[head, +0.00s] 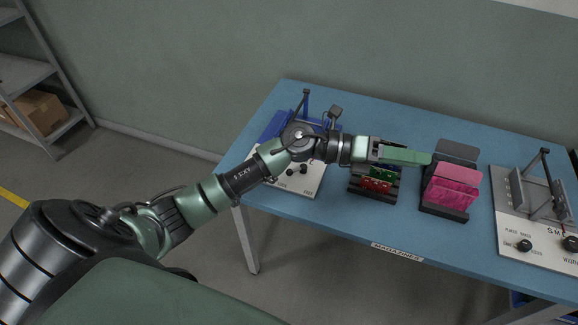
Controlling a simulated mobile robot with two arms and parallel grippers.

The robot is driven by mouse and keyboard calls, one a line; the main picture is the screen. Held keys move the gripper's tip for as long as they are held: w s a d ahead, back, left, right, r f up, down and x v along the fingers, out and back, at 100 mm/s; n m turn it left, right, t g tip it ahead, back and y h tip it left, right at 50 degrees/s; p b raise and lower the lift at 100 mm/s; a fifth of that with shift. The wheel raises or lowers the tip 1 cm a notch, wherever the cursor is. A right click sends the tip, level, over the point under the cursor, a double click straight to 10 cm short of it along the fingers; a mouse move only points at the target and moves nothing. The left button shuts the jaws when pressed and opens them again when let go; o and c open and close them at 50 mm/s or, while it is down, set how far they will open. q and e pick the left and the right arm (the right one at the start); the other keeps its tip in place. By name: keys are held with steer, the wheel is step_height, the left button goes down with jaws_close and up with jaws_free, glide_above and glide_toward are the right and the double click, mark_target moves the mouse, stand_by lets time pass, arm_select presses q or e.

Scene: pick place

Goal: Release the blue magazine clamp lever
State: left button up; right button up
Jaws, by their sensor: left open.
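A blue magazine (272,128) sits at the far left of the blue table, in a fixture with a white panel (302,184) and black knobs. A dark upright lever (305,102) with a small knob on top rises at this fixture. My arm covers much of the fixture, so the lever's lower end and the clamp are hidden. My left gripper (408,155) is open, with pale green fingers. It points right, above the rack of coloured boards and near the pink boards, well to the right of the lever. My right gripper is not in view.
A dark rack of red and green boards (377,186) stands under my gripper. Pink boards (452,188) stand in a dark holder beside it. A second fixture with a grey magazine (530,195) and dark lever (548,168) is at right. Clear table (335,212) lies along the front.

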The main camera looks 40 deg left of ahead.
arm_select(q)
steer(key=a+f+m+g+y, duration=0.4)
steer(key=a+f, duration=0.2)
steer(key=f, duration=0.1)
steer(key=s+a+f+g+y, duration=0.15)
steer(key=a+y, duration=0.35)
steer(key=a, duration=0.6)
steer(key=s+a+f+g+y, duration=0.1)
steer(key=a+f+g+y, duration=0.3)
steer(key=a, duration=0.8)
steer(key=shift+m+t+y, duration=0.3)
steer(key=shift+t+y, duration=0.05)
steer(key=shift+y, duration=0.05)
steer(key=f, duration=0.1)
steer(key=d+f+p, duration=0.1)
steer(key=f, duration=0.1)
steer(key=s+f, duration=0.1)
steer(key=shift+d+f, duration=0.3)
steer(key=shift+d, duration=0.05)
steer(key=shift+c, duration=0.3)
jaws_close()
